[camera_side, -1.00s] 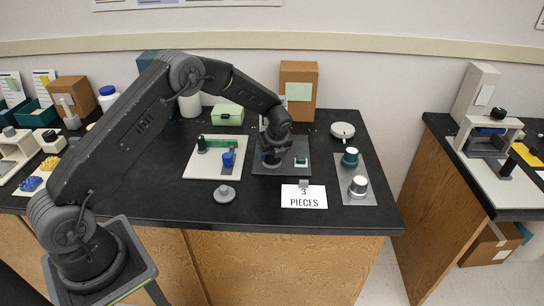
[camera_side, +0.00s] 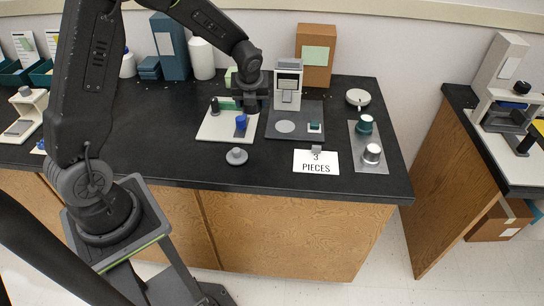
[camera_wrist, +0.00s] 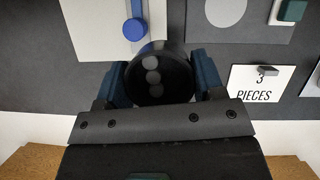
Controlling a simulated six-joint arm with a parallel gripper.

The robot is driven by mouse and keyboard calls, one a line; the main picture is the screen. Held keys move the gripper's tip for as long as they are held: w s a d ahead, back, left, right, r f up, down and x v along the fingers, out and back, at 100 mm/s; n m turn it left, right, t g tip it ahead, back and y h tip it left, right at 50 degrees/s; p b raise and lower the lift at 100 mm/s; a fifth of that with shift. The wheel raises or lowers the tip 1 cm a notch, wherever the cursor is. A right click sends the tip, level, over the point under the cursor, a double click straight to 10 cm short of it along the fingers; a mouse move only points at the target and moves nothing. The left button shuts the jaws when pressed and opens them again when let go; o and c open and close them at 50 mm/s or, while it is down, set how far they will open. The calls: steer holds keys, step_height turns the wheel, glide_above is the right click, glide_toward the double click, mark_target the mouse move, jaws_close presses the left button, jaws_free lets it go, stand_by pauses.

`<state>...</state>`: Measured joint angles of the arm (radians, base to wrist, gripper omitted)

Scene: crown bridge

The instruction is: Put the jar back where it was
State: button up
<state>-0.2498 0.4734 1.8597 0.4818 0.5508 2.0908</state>
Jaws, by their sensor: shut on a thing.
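My gripper (camera_wrist: 160,85) is shut on a dark round jar (camera_wrist: 160,70), whose top shows three grey dots in the wrist view. In the side view my gripper (camera_side: 250,105) is over the gap between the white board and the grey mat; the jar is hard to tell from the dark fingers there. The grey mat (camera_side: 310,110) bears a scale-like device (camera_side: 287,85) and an empty light round pad (camera_side: 285,127). The pad also shows in the wrist view (camera_wrist: 225,10). Whether the jar touches any surface cannot be told.
The white board (camera_side: 215,132) holds a blue piece (camera_side: 240,122) and a black knob (camera_side: 215,105). A grey knobbed disc (camera_side: 236,156), a "3 PIECES" card (camera_side: 315,163) and a grey strip (camera_side: 368,150) with a green-topped and a silver piece are nearby.

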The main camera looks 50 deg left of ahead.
steer(key=s+m, duration=0.1)
steer(key=s, duration=0.6)
glide_above(272, 156)
steer(key=shift+m+t, duration=0.3)
steer(key=f, duration=0.4)
steer(key=s+f, duration=0.1)
steer(key=f, duration=0.2)
steer(key=shift+d+f, duration=0.1)
steer(key=shift+d, duration=0.25)
steer(key=shift+w+f, duration=0.1)
steer(key=shift+f, duration=1.95)
steer(key=shift+f, duration=0.1)
steer(key=o, duration=1.1)
